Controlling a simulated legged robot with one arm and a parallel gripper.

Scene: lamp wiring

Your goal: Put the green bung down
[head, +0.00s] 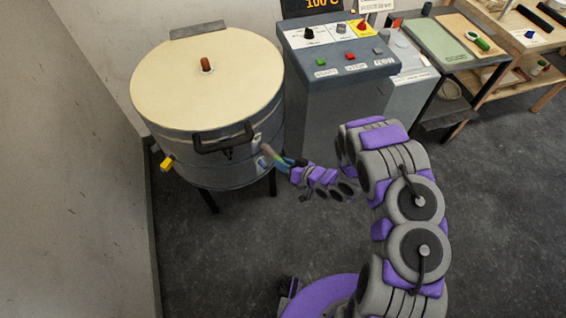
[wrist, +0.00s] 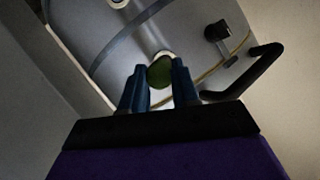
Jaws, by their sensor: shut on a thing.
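The green bung (wrist: 159,73) shows between the two blue fingertips of my gripper (wrist: 160,88) in the wrist view, and my gripper is shut on it. Behind the bung is a pale ring (wrist: 163,54) on the grey wall of the drum. I cannot tell whether the bung sits in that ring or is just in front of it. In the head view my gripper (head: 288,162) is at the front right side of the large drum (head: 185,145), below its lid. The bung is hard to make out there.
The drum has a dark handle (head: 222,143) and a yellow tap (head: 166,163). A control console (head: 340,90) stands to its right. Further right is a bench with a green mat (head: 432,42) and a wooden board (head: 470,35). The dark floor (head: 490,200) at right is clear.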

